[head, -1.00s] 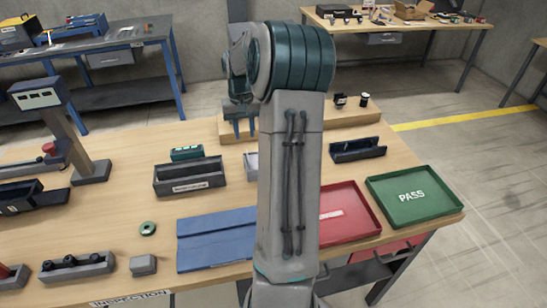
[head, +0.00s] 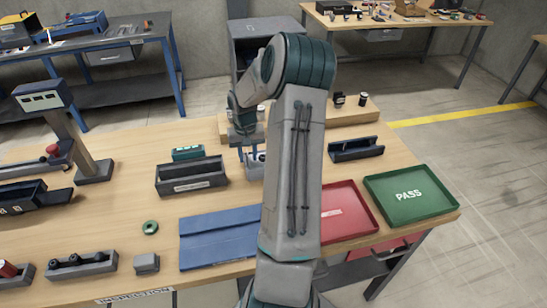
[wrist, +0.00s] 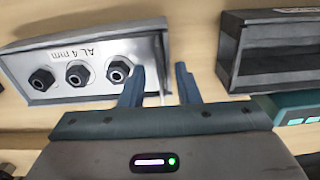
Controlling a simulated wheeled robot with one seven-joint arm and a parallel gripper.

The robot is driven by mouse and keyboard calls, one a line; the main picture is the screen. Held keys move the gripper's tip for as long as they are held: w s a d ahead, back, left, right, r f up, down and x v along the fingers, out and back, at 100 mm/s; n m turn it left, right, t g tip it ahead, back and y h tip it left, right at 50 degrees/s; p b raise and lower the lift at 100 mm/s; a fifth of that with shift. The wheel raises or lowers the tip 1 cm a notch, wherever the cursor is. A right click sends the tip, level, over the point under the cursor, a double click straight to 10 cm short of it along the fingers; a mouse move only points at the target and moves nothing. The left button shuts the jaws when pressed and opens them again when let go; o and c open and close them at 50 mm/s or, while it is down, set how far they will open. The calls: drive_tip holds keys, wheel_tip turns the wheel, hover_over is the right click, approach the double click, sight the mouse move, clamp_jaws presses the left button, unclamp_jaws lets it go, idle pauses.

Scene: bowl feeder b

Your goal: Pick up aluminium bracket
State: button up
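The aluminium bracket (wrist: 90,62) is a light grey metal piece marked "AL 4 mm", with several dark hex fittings on its face. In the wrist view it lies at the upper left. My gripper (wrist: 161,75) is open, its two blue-grey fingers apart. The bracket's right end shows between and beyond the fingertips; I cannot tell whether they touch it. In the head view my gripper (head: 248,153) hangs over the bracket (head: 254,172), which is partly hidden by my gripper and arm.
A dark grey labelled bin (head: 191,180) stands beside the bracket, with a teal box (head: 188,153) behind it. A dark open holder (head: 356,149), red tray (head: 345,213), green PASS tray (head: 410,195) and blue mat (head: 218,238) are also on the table. A wooden riser (head: 345,115) is behind.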

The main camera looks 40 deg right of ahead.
clamp_jaws()
drive_tip(key=shift+r, duration=0.1)
